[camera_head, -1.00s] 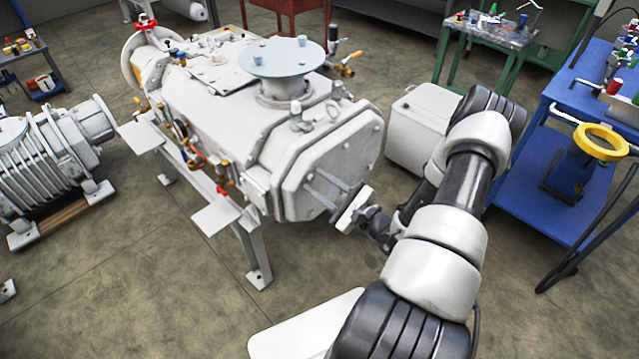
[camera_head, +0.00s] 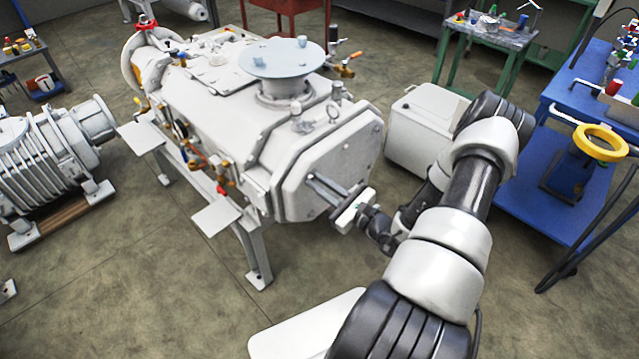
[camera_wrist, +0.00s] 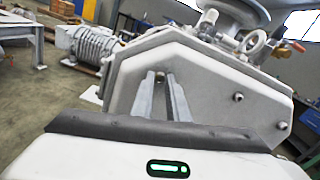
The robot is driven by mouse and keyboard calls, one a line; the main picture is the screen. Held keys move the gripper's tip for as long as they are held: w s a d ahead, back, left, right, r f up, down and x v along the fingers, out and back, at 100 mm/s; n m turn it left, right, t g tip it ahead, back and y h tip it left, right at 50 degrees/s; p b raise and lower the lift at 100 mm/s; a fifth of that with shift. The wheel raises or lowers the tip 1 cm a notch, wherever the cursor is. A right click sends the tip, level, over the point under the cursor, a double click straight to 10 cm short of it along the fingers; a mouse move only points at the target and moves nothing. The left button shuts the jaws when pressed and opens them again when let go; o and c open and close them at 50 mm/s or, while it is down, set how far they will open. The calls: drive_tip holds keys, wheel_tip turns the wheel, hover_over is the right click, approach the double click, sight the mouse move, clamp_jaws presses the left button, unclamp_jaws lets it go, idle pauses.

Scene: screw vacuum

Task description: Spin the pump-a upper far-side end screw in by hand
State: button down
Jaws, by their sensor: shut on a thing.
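Pump-a is the large pale grey pump (camera_head: 225,115) on a stand, with a flat many-sided end plate (camera_head: 345,150) facing my arm. The end plate also fills the middle of the wrist view (camera_wrist: 215,85). My gripper (camera_head: 313,180) reaches the plate's left part in the head view, its long fingers pointing at the face. In the wrist view my gripper (camera_wrist: 166,73) has its fingers converging at the plate's upper left area. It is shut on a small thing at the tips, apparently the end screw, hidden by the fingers. How deep the screw sits cannot be seen.
Other bolt heads (camera_wrist: 238,97) stand out from the plate at right. A round flange (camera_head: 282,60) tops the pump. A white box (camera_head: 420,130) stands behind my arm, and a blue cart (camera_head: 560,205) is at right. A ribbed motor (camera_head: 60,150) is at left. Floor in front is clear.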

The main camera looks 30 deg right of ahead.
drive_tip(key=m, duration=0.5)
drive_tip(key=shift+m+p, duration=0.3)
drive_tip(key=shift+p, duration=0.1)
drive_tip(key=m+p, duration=0.1)
drive_tip(key=m, duration=0.4)
drive_tip(key=shift+m, duration=0.4)
drive_tip(key=c, duration=1.7)
unclamp_jaws()
drive_tip(key=v, duration=1.7)
drive_tip(key=shift+s+d, duration=0.1)
drive_tip(key=shift+s, duration=0.15)
